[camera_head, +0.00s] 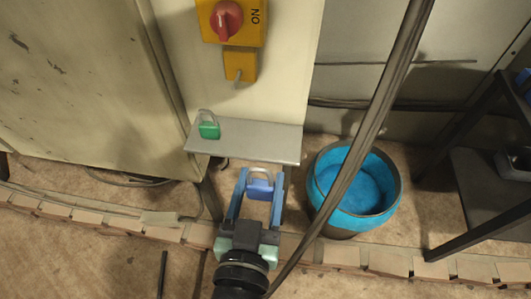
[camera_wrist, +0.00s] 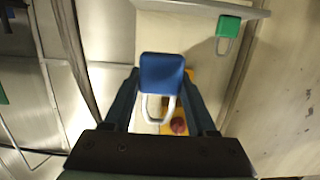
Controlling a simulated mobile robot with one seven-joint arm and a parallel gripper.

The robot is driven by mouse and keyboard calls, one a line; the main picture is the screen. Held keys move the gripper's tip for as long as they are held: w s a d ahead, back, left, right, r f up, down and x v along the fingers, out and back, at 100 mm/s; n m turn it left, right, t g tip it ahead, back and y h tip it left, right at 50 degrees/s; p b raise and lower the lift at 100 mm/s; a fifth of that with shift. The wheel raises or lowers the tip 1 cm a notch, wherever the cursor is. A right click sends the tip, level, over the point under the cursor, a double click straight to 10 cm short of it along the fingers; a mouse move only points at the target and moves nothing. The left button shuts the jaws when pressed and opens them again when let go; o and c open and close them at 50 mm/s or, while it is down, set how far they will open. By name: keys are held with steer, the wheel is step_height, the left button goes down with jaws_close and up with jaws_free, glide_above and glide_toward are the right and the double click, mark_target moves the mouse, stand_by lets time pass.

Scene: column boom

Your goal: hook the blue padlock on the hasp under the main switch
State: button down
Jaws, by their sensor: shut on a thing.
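My gripper (camera_head: 260,184) is shut on the blue padlock (camera_head: 260,190), which sits between its two blue fingers in front of and below the grey shelf. The padlock's shackle points up in the head view. In the wrist view the blue padlock (camera_wrist: 162,73) is large between the fingers, with its shackle toward the bottom of the picture. The main switch (camera_head: 226,19) is a red knob on a yellow plate at the top. Below it is a smaller yellow hasp plate (camera_head: 239,62) with a metal piece sticking out. The padlock is well apart from the hasp.
A green padlock (camera_head: 209,130) stands on the left of the grey shelf (camera_head: 255,140), below the hasp. A blue-lined bucket (camera_head: 325,165) is on the floor at right. A dark cable (camera_head: 372,120) crosses the view. A dark rack (camera_head: 480,180) stands far right.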

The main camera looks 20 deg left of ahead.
mark_target(259, 193)
steer(key=shift+p+v, duration=0.4)
steer(key=shift+v, duration=1.5)
steer(key=shift+s+r+p, duration=0.15)
steer(key=shift+r+p, duration=0.6)
steer(key=shift+p, duration=0.35)
